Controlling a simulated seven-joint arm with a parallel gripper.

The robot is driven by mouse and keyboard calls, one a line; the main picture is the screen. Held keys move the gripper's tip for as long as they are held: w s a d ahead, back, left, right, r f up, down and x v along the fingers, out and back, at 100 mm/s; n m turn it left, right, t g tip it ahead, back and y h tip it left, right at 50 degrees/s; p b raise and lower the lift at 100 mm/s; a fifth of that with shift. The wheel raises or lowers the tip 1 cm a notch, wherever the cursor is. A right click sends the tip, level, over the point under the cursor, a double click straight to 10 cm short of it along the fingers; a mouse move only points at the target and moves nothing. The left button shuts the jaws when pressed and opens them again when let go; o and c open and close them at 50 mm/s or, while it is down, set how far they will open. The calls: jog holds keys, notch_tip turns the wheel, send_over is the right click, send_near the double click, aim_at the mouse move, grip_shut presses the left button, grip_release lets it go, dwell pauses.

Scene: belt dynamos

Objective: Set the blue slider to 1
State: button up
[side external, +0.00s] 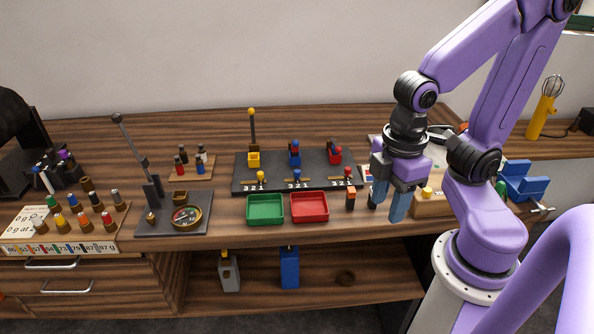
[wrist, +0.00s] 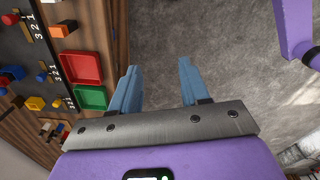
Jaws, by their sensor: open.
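The dark slider panel (side external: 275,184) stands on the bench with yellow, blue and red controls, each with a 3 2 1 scale. The blue slider's small knob (side external: 297,174) sits at about the 2, the middle of its scale. A blue block (side external: 294,158) stands behind it on the panel. In the wrist view the blue knob (wrist: 42,77) is at the left, beside its numbers. My gripper (side external: 388,207) is open and empty, right of the panel near the bench's front edge. Its blue fingers (wrist: 158,68) are apart over grey floor in the wrist view.
A green tray (side external: 265,222) and a red tray (side external: 325,217) lie in front of the panel. An orange-topped block (side external: 350,199) stands between the red tray and my gripper. A tall yellow-knobbed lever (side external: 252,125) rises at the panel's back left.

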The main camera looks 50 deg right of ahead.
jog(key=w+a+r+m, duration=0.1)
jog(key=w+r, duration=0.1)
jog(key=w, duration=0.6)
jog(key=r+m, duration=0.2)
send_over(297, 171)
notch_tip(297, 171, down, 17)
jog(key=shift+f, duration=0.1)
grip_shut()
